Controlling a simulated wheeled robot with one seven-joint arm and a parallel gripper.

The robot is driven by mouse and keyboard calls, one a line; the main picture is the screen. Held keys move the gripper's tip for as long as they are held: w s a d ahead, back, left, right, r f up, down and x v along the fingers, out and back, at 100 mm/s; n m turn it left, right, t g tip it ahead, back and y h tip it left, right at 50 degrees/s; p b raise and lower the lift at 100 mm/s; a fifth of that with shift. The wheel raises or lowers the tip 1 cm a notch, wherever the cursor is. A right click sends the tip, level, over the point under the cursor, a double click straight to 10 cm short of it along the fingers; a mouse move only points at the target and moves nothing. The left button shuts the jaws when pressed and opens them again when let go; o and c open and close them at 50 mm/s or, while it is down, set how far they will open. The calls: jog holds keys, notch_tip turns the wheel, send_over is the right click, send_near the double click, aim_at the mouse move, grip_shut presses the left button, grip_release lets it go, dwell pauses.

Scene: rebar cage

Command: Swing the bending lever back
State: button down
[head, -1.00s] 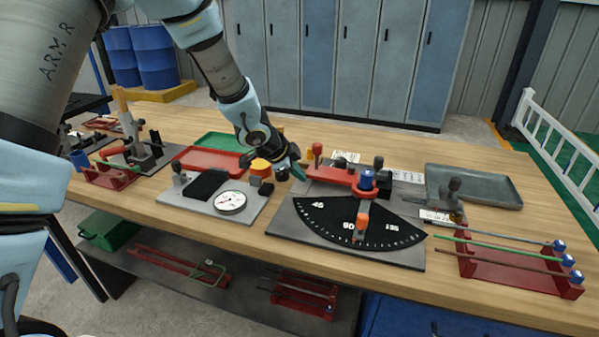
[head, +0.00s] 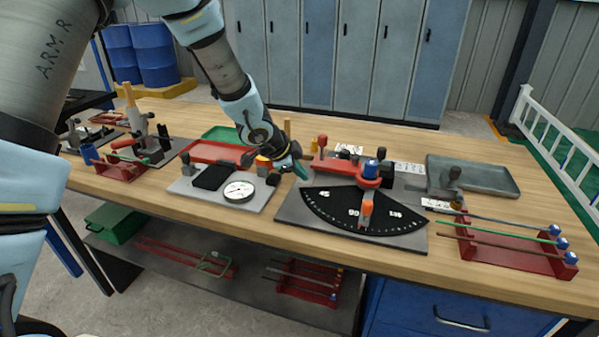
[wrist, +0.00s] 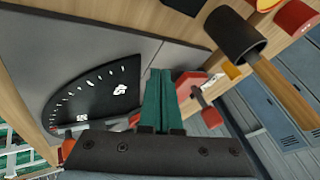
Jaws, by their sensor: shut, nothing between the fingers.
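The bending lever (head: 338,166) is a red arm on the bender plate (head: 296,213). It runs left from a blue-capped pivot (head: 370,169) to an upright red-knobbed handle (head: 322,142). An orange-tipped pointer (head: 367,209) lies over the black angle scale (head: 335,211), near the 90 mark. My gripper (head: 302,171), with teal fingers, is shut and empty just left of the lever's handle end. In the wrist view, my shut fingers (wrist: 160,100) partly cover the red lever, and a red knob (wrist: 209,116) shows to their right. I cannot tell whether they touch the lever.
A dial gauge plate (head: 215,199) stands left of the bender. A red rack with several rods (head: 512,260) and a grey tray (head: 475,176) are to the right. A red tray (head: 212,151) lies behind the gauge. Bare bench runs along the front edge.

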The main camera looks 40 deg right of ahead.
jog(key=shift+w+a+r, duration=0.2)
jog(key=shift+a+r, duration=0.45)
jog(key=shift+r, duration=0.25)
jog(key=p+v, duration=0.3)
jog(key=v, duration=0.5)
jog(key=shift+w, duration=0.4)
jog(key=w+a+r+n+t+y, duration=0.1)
jog(key=w+a+n+y, duration=0.2)
jog(key=a, duration=0.5)
jog(key=w+a+n+t, duration=0.1)
jog(key=w+a+n, duration=0.35)
jog(key=a, duration=0.45)
jog(key=w+a+r+n+t+y, duration=0.1)
jog(key=w+a+n+y, duration=0.2)
jog(key=a, duration=0.5)
jog(key=s+a+r+n+g, duration=0.1)
jog(key=s+a+n, duration=0.3)
jog(key=a+n, duration=0.3)
jog(key=s+a+r+n+g+y, duration=0.1)
jog(key=s+a+n, duration=0.4)
jog(key=a, duration=0.7)
jog(key=shift+s+n, duration=0.35)
jog(key=shift+n, duration=0.7)
